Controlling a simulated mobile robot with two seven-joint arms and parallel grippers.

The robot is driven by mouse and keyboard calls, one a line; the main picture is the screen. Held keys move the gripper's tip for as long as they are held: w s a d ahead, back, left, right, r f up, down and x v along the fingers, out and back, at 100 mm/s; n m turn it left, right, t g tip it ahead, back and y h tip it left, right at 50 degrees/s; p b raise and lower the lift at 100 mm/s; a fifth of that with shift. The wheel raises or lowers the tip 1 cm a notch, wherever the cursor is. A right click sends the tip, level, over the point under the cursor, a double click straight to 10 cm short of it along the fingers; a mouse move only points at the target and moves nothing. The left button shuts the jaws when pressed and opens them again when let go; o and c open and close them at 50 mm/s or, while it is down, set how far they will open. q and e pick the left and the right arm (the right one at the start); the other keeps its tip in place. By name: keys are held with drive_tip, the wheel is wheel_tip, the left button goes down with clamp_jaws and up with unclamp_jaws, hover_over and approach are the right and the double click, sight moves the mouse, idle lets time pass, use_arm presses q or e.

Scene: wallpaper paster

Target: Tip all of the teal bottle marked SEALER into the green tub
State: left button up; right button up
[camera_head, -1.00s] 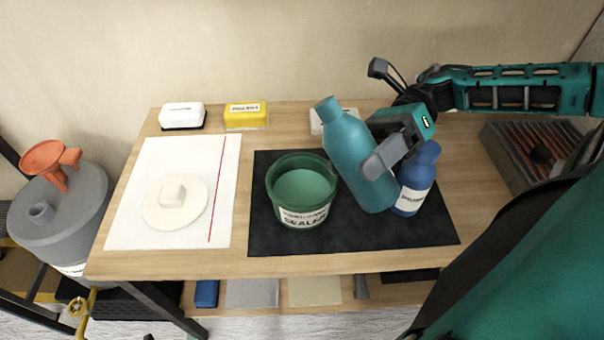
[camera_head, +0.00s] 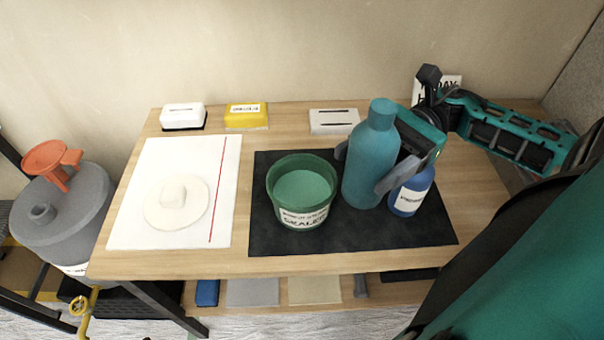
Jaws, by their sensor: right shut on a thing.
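The teal bottle (camera_head: 371,165) is upright, just right of the green tub, with no label visible from this side. My right gripper (camera_head: 366,170) is shut around its body, one finger at each side. I cannot tell whether the bottle's base touches the black mat. The green tub (camera_head: 303,213) stands on the mat with a SEALER label on its front and pale green contents inside. My left gripper is not in view.
A blue labelled bottle (camera_head: 411,190) stands close to the right of the teal bottle, partly behind my gripper finger. The black mat (camera_head: 350,239) is clear in front. A white sheet (camera_head: 140,220) with a round pale piece lies left. White and yellow boxes (camera_head: 246,116) line the back edge.

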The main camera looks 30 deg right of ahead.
sight(376, 141)
idle(0.5)
wheel_tip(376, 141, up, 4)
drive_tip(key=p, duration=0.3)
drive_tip(key=shift+r, duration=0.1)
idle(0.8)
